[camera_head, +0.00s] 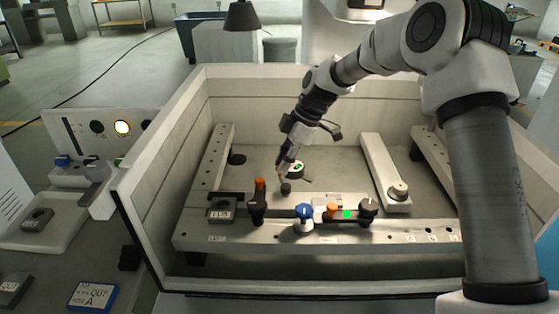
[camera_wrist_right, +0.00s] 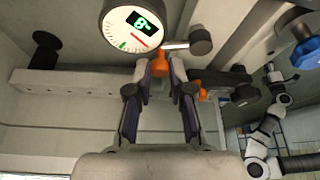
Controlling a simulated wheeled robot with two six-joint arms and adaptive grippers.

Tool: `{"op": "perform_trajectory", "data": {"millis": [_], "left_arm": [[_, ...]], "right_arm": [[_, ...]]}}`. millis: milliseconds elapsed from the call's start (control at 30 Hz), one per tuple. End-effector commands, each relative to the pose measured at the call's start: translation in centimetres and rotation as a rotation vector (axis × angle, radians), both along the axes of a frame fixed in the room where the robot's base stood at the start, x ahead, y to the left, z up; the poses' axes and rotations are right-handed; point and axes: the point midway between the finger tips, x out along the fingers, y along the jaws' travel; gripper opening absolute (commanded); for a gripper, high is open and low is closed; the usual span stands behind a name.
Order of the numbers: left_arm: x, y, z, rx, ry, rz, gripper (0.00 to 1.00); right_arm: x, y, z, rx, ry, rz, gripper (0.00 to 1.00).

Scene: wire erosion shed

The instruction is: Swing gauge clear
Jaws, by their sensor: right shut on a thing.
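The gauge (camera_head: 296,168) is a small round dial over the open tank. In the right wrist view the dial (camera_wrist_right: 137,22) is large at the top, with a lit green digit and a short metal stem ending in a black knob (camera_wrist_right: 200,41). My right gripper (camera_head: 283,162) reaches down into the tank beside the dial. In the wrist view its fingers (camera_wrist_right: 160,66) close on an orange tab (camera_wrist_right: 159,63) just below the dial. The tab's far side is hidden. A white arm, apparently my left, shows small at the lower right of the wrist view; its gripper (camera_wrist_right: 284,76) is too small to read.
A front rail (camera_head: 270,232) carries an upright orange-topped black clamp (camera_head: 258,205), a blue knob (camera_head: 303,212) and a green-lit black unit (camera_head: 347,214). Side rails (camera_head: 385,170) flank the tank floor. Tank walls (camera_head: 153,190) enclose my right gripper. Floor behind the gauge looks clear.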

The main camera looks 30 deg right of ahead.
Motion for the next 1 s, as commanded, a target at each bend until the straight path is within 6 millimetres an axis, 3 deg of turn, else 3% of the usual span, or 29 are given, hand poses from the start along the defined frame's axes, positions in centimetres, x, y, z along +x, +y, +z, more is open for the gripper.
{"op": "perform_trajectory", "data": {"millis": [33, 333, 367, 400, 433, 767, 1000], "left_arm": [[0.0, 0.0, -0.1, 0.0, 0.0, 0.0, 0.4], [0.0, 0.0, -0.1, 0.0, 0.0, 0.0, 0.4], [0.0, 0.0, -0.1, 0.0, 0.0, 0.0, 0.4], [0.0, 0.0, -0.1, 0.0, 0.0, 0.0, 0.4], [0.0, 0.0, -0.1, 0.0, 0.0, 0.0, 0.4], [0.0, 0.0, 0.0, 0.0, 0.0, 0.0, 0.4], [0.0, 0.0, 0.0, 0.0, 0.0, 0.0, 0.4]], "right_arm": [[-0.5, 0.2, -0.8, 0.002, 0.021, 0.008, 0.0], [-0.5, 0.2, -0.8, 0.002, 0.021, 0.008, 0.0], [-0.5, 0.2, -0.8, 0.002, 0.021, 0.008, 0.28], [-0.5, 0.2, -0.8, 0.002, 0.021, 0.008, 0.42], [-0.5, 0.2, -0.8, 0.002, 0.02, 0.007, 0.47], [-0.3, -0.1, 0.0, 0.001, 0.009, 0.003, 0.47], [-0.7, -1.6, 4.1, 0.001, 0.009, 0.004, 0.47]]}}
